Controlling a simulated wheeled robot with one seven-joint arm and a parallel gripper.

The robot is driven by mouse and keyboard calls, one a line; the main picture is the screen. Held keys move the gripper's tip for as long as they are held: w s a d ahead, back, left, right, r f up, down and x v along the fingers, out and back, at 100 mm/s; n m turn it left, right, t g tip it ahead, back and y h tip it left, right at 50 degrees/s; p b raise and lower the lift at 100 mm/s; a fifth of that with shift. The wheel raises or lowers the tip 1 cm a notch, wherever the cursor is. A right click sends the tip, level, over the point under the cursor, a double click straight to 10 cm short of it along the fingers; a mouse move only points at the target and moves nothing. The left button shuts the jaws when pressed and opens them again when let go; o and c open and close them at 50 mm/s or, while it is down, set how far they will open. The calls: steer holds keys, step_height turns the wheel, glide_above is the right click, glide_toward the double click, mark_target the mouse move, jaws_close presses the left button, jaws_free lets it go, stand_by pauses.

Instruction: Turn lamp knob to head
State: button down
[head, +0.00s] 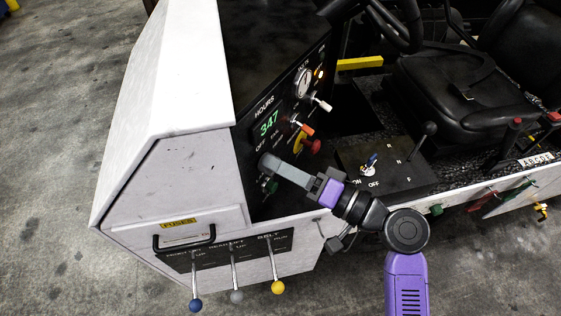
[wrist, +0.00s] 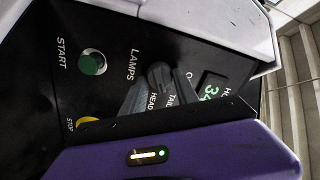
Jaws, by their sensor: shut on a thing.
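The lamp knob (wrist: 159,74) is a dark round knob on the black panel, beside the white words LAMPS, HEAD and TAIL in the wrist view. My gripper (wrist: 160,88) has a grey finger on each side of the knob and is shut on it. Which mark the knob points to I cannot tell. In the head view my gripper (head: 268,163) reaches the panel from the right, and its fingers hide the knob there.
A green START button (wrist: 92,62) sits close to the knob, with a yellow STOP ring (wrist: 86,121) nearby. The head view shows a red knob (head: 312,146), an hour display (head: 268,123), levers with coloured balls (head: 278,287) below, and a black seat (head: 455,90).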

steer(key=m+p, duration=0.3)
steer(key=m, duration=0.2)
steer(key=shift+d+f+m, duration=0.1)
steer(key=shift+m, duration=0.2)
steer(key=shift+f, duration=0.1)
stand_by(0.4)
steer(key=c, duration=0.9)
jaws_free()
steer(key=shift+c, duration=0.2)
steer(key=b+v, duration=0.2)
steer(key=v, duration=0.5)
steer(key=shift+d, duration=0.35)
steer(key=shift+s, duration=0.15)
